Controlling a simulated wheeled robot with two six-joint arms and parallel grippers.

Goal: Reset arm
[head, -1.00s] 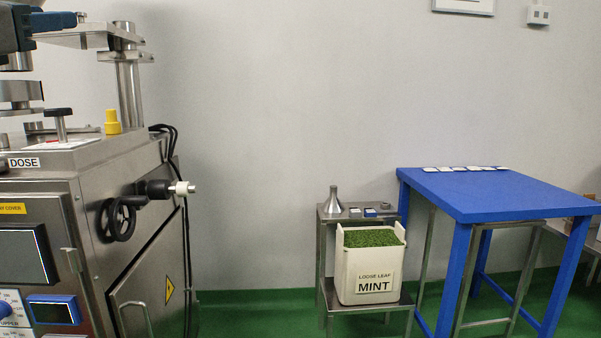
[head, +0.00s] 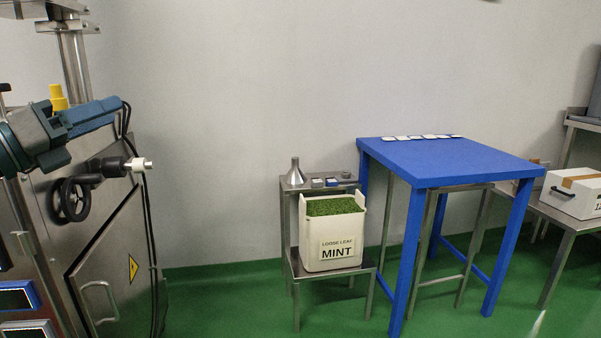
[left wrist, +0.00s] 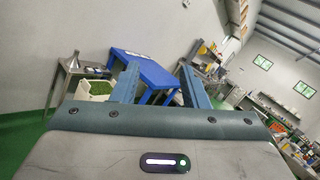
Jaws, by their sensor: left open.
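My left gripper (head: 95,115) comes in from the left in the head view, in front of the steel machine (head: 100,240). In the left wrist view its two blue fingers (left wrist: 158,85) stand wide apart with nothing between them. It is clear of the blue table and the mint bin.
A blue table (head: 450,160) with several small white packets stands at centre right. Left of it, a white mint bin (head: 331,235) sits on a steel stand below a funnel (head: 295,172). A white box (head: 577,193) is at far right. Green floor (head: 230,305) lies open between machine and stand.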

